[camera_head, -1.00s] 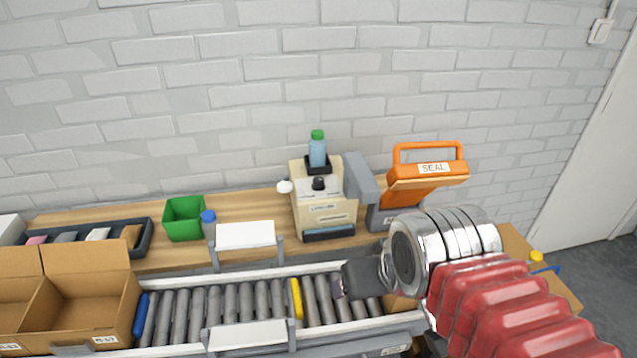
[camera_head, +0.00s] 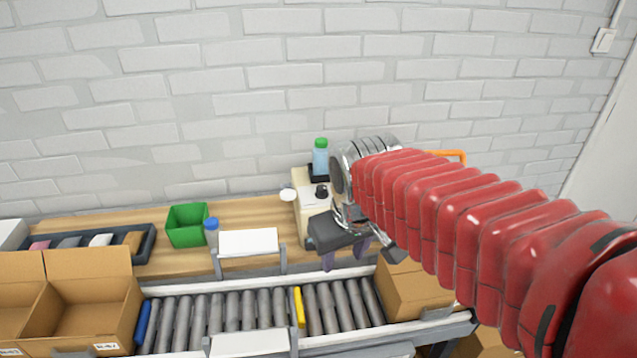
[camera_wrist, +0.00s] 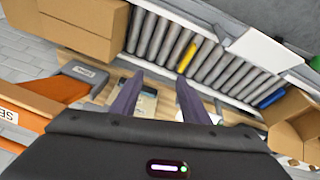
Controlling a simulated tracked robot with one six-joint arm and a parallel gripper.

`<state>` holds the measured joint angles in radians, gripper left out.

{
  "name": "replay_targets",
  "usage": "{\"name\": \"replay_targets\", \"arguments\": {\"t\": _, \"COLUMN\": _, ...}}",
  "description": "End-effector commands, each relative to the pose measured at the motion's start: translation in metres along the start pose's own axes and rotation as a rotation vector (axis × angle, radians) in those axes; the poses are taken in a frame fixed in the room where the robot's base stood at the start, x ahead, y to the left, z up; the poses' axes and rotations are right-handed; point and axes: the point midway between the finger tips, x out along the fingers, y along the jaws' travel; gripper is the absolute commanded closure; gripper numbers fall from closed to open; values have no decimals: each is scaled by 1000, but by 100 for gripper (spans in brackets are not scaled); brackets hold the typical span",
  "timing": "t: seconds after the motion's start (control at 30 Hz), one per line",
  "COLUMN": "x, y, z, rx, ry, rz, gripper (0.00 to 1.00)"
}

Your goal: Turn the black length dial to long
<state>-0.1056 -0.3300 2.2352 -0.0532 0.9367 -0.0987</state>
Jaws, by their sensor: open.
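The black length dial (camera_head: 322,191) is a small dark knob on top of the cream machine (camera_head: 308,206) on the wooden bench, in the head view. A blue bottle with a green cap (camera_head: 320,158) stands behind it on the machine. My gripper (camera_head: 345,258) is in front of the machine, near its right side, with its fingers pointing down and apart from the dial. In the wrist view my two purple fingers (camera_wrist: 156,98) are spread with nothing between them. Part of the machine (camera_wrist: 146,103) shows beyond them there; I cannot make out the dial.
The roller conveyor (camera_head: 225,315) runs along the front, with a closed carton (camera_head: 410,290) at its right and an open carton (camera_head: 90,305) at its left. A green bin (camera_head: 186,226) stands on the bench. The orange sealer (camera_wrist: 50,92) is mostly hidden behind my arm in the head view.

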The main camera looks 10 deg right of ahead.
Motion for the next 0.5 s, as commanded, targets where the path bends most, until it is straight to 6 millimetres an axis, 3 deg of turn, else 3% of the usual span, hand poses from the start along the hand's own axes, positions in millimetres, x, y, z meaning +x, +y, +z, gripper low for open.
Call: {"name": "replay_targets", "arguments": {"t": 0.5, "x": 21, "y": 2, "z": -102, "rx": -489, "ry": -83, "rz": 33, "gripper": 58}}
